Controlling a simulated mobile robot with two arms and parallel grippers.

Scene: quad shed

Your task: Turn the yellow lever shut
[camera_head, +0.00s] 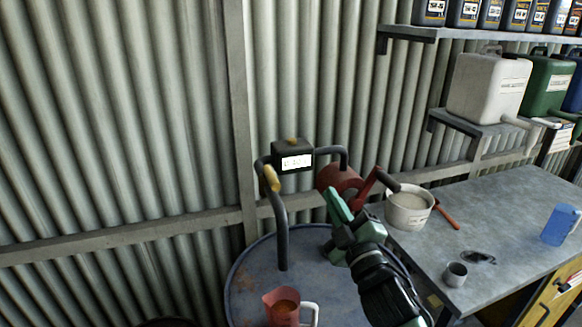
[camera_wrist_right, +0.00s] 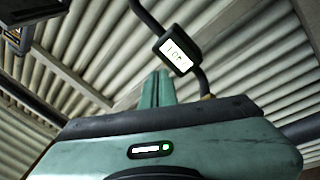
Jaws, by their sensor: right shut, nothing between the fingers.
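The yellow lever (camera_head: 271,178) sits on a dark bent pipe (camera_head: 281,235) that rises from the top of a blue drum (camera_head: 250,272). It points up and slightly left, along the pipe. A dark meter box (camera_head: 297,160) with a white display is joined to the pipe behind it; the meter also shows in the right wrist view (camera_wrist_right: 177,54). My right gripper (camera_head: 335,200) is shut and empty, to the right of the lever and apart from it. Its closed fingers (camera_wrist_right: 156,88) point towards the meter side in the wrist view. My left gripper is not in view.
A red jug (camera_head: 281,306) with a white handle stands on the drum. A red metal object (camera_head: 340,180) is behind my right gripper. A white bucket (camera_head: 407,210), grey cup (camera_head: 455,274) and blue jug (camera_head: 560,226) stand on the workbench (camera_head: 500,215) at right. Corrugated wall is behind.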

